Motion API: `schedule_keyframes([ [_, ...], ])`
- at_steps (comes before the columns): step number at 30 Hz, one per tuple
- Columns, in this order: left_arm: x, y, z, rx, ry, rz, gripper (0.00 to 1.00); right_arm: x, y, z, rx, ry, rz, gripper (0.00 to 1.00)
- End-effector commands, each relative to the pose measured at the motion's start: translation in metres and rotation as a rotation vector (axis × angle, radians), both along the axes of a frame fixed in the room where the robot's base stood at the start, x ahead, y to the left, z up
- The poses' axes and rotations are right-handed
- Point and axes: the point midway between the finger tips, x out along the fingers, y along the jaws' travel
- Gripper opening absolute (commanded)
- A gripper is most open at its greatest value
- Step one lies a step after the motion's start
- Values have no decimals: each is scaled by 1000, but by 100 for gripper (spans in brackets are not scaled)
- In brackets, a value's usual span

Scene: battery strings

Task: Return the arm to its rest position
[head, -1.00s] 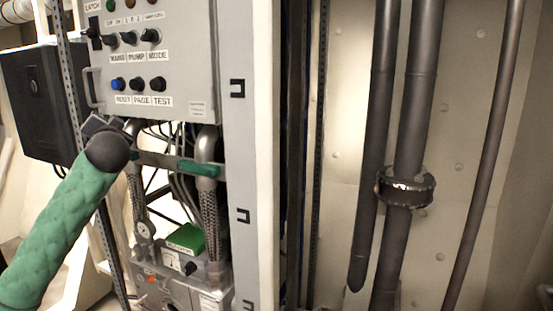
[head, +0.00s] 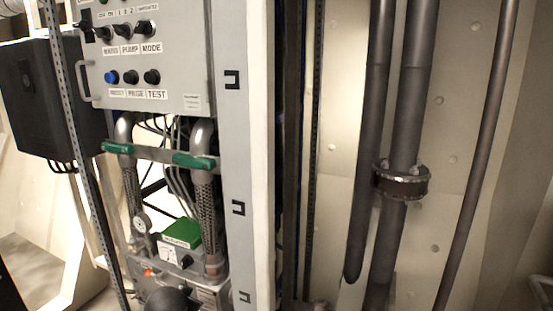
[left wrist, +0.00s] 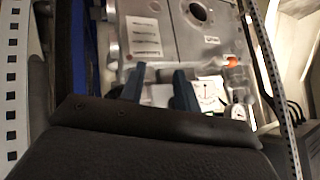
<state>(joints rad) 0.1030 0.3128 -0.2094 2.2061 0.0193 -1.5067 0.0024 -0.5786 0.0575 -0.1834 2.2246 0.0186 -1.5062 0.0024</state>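My left gripper (left wrist: 155,92) shows in the left wrist view as two dark blue-grey fingers. They stand apart with nothing between them, in front of a grey metal unit (left wrist: 172,35) with white labels, a round hole and a dial gauge (left wrist: 209,95). A dark rounded part, likely of my left arm, shows at the bottom edge of the head view, in front of the lower unit (head: 215,296). The gripper's fingers are not seen in the head view. My right gripper is in neither view.
The grey control panel (head: 183,60) with knobs stands at upper left. Below it are two pipes with green handles (head: 194,161) and a green-topped box (head: 182,233). A black box (head: 45,100) is at far left. Dark vertical pipes (head: 411,110) run along the right wall.

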Motion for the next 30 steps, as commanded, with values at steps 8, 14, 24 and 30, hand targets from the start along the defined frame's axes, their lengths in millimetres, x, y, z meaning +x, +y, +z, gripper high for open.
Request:
schedule_keyframes([
  [8,-85,-37,-100,-103,176,9,32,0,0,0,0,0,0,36],
  [14,-152,-59,-163,-164,307,29,32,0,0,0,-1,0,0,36],
  [24,-283,-92,-248,-243,533,67,32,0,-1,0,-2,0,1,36],
  [30,-342,-96,-275,-251,625,81,32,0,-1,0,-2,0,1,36],
])
